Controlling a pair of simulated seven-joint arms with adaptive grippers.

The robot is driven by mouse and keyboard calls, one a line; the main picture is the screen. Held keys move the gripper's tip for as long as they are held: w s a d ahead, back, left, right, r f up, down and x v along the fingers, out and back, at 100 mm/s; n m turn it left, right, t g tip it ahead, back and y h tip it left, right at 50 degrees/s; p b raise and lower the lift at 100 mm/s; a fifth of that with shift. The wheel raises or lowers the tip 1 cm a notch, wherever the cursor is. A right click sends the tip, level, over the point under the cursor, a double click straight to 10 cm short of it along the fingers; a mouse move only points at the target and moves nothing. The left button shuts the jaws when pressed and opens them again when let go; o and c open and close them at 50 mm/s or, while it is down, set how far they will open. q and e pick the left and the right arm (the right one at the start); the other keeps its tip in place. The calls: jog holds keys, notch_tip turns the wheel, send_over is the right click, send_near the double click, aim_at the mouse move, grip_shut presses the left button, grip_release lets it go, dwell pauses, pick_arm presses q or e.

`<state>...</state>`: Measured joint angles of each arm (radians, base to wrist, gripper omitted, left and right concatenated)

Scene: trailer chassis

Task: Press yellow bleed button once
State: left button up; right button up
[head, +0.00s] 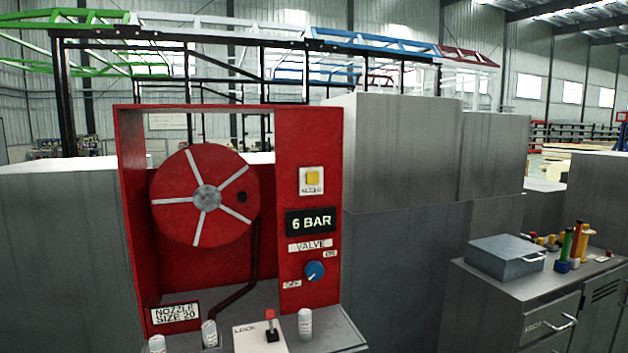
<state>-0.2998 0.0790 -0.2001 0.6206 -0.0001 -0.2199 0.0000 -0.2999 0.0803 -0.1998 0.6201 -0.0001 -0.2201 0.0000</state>
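Under that is a blue valve knob (314,271) between "ON" and "OFF" labels. Nothing covers the button. Neither of my grippers shows in the head view.
A red hose reel (205,195) fills the cabinet's left side. A shelf below holds white cylinders (305,324) and a red-tipped lock lever (271,326). Grey blocks (400,150) stand behind. A workbench (515,285) with a grey box (504,257) is at right.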

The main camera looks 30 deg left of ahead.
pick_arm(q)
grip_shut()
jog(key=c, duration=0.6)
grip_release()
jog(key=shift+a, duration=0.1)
